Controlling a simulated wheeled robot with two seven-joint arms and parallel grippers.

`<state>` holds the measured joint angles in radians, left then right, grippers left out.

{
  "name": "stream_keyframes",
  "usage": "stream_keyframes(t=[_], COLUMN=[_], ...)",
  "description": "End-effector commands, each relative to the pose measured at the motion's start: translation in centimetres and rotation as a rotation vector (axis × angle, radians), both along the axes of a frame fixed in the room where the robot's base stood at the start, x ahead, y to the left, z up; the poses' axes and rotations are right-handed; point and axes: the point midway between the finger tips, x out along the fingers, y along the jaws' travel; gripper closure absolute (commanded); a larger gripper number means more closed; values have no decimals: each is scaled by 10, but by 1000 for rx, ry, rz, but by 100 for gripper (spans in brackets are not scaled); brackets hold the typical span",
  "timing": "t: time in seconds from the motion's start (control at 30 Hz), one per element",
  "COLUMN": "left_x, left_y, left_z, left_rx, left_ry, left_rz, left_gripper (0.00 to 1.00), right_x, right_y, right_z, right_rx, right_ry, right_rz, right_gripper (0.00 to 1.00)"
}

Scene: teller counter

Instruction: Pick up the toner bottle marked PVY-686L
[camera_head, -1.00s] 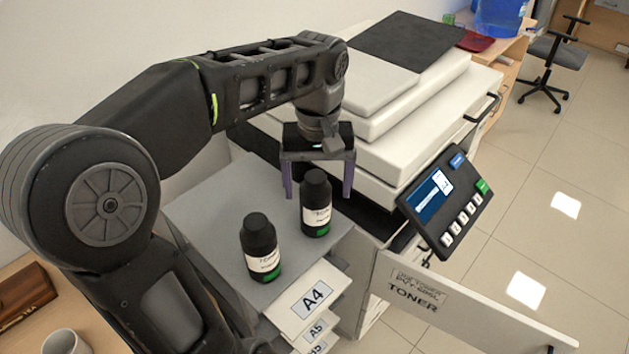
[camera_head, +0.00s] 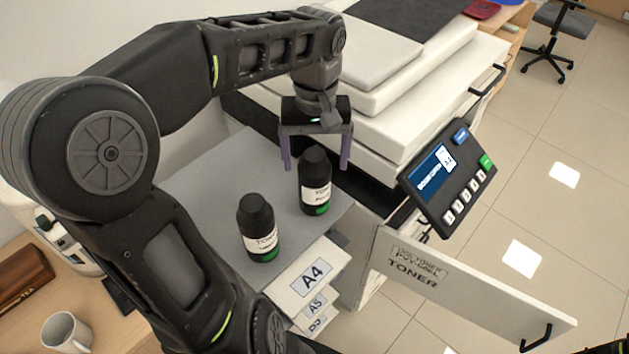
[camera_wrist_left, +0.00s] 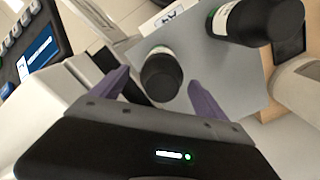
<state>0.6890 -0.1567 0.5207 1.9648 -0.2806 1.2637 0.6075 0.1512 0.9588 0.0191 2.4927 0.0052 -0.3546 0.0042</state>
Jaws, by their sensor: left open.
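Two black toner bottles with white labels and green bands stand upright on a grey shelf top (camera_head: 205,180). The farther bottle (camera_head: 315,182) is just in front of my left gripper (camera_head: 315,166). The nearer bottle (camera_head: 258,228) stands to its left and closer to me. Their label codes are too small to read. In the left wrist view this bottle (camera_wrist_left: 161,76) shows between and beyond the fingertips (camera_wrist_left: 158,82), not gripped; the other bottle (camera_wrist_left: 255,20) is at upper right. My right gripper does not show.
A white copier (camera_head: 420,110) with a tilted control panel (camera_head: 447,178) stands behind and right. An open door marked TONER (camera_head: 470,290) juts out at the right. Paper drawers marked A4 (camera_head: 312,277) are below the shelf. A mug (camera_head: 66,332) stands at lower left.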

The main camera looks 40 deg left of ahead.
Motion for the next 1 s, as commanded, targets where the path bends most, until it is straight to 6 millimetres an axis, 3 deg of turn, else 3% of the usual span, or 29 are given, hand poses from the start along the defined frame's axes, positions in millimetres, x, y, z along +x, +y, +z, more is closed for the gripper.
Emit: stream_keyframes(t=[0.27,0.6,1.0], left_x=[-1,-4,-3], left_y=[0,0,0], left_z=[-8,-50,-52], left_rx=[-1,-2,-2], left_ry=[3,1,-1], left_rz=[1,-1,-1], left_gripper=[16,16,16], right_x=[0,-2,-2], right_y=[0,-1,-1], right_z=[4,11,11], right_rx=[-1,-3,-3], right_ry=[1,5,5], right_rz=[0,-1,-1], right_gripper=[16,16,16])
